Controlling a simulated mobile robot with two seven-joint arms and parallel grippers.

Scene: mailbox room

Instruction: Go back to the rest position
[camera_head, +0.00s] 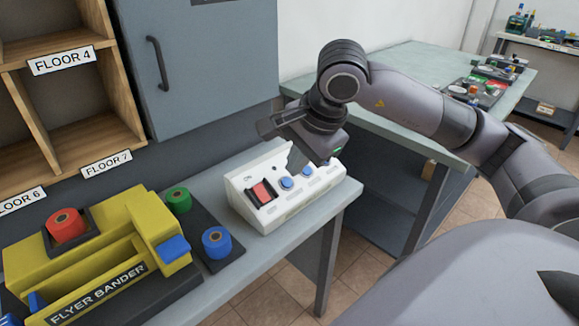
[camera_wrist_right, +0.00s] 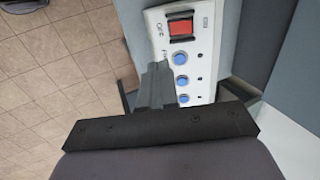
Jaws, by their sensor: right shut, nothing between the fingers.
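My right gripper (camera_head: 270,127) is in the head view, above the white control box at the right end of the near table. Its fingers also show in the right wrist view (camera_wrist_right: 157,72), closed together with nothing between them, over the box and its left edge. The white control box (camera_head: 283,208) has a red switch (camera_head: 262,193) and blue knobs, and the arm hides part of its top. In the right wrist view the red switch (camera_wrist_right: 181,28) and several blue buttons show. I cannot tell a gap between fingers and box. My left gripper is in neither view.
A yellow flyer bander (camera_head: 105,262) stands on the near table, with green (camera_head: 178,200) and blue (camera_head: 217,243) rolls beside it. Wooden shelves (camera_head: 75,115) and a grey cabinet (camera_head: 205,70) stand behind. A second table (camera_head: 400,75) lies under my right arm.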

